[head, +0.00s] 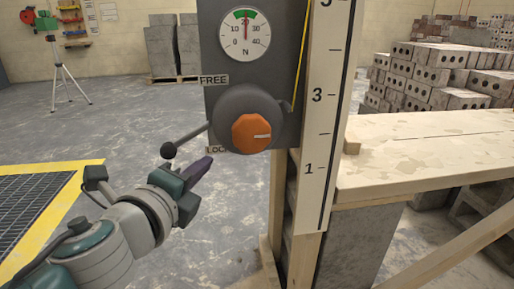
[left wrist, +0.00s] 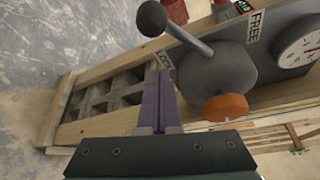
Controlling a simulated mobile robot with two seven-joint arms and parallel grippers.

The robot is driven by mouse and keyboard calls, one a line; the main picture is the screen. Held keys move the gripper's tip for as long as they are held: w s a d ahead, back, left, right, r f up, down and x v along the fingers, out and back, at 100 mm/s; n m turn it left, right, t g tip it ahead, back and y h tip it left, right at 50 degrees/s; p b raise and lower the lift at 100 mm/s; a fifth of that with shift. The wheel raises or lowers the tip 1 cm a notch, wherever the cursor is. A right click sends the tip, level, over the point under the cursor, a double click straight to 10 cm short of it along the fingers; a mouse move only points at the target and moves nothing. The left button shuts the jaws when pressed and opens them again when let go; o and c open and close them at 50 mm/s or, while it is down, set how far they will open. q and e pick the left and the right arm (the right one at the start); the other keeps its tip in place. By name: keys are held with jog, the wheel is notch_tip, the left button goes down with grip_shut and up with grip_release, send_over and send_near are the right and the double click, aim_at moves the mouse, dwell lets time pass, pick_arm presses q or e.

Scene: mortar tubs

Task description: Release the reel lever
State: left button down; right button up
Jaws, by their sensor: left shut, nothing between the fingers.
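The reel (head: 229,118) is a dark grey housing with an orange octagonal knob (head: 251,134) on a grey panel. Its lever (head: 190,138) sticks out to the lower left and ends in a black ball (head: 168,150). The FREE label (head: 214,80) is above the lever; the LOCK label (head: 215,150), partly hidden, is below it. The ball sits about level with LOCK. My left gripper (head: 207,164) is shut and empty, just below the lever, apart from it. In the left wrist view, the closed purple fingers (left wrist: 158,88) lie below the ball (left wrist: 151,19), beside the LOCK label (left wrist: 165,62).
A round gauge (head: 245,36) is above the reel, its needle near 20. A numbered white scale board (head: 322,110) and timber posts stand right of the panel. A wooden bench (head: 435,140) is at the right. Open floor lies left of the panel.

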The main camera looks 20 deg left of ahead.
pick_arm(q)
jog(key=a, duration=0.1)
jog(key=s+a+r+p, duration=0.1)
jog(key=a, duration=0.1)
jog(key=shift+s+a+r+p, duration=0.2)
jog(key=shift+s+p, duration=0.05)
jog(key=shift+p, duration=0.05)
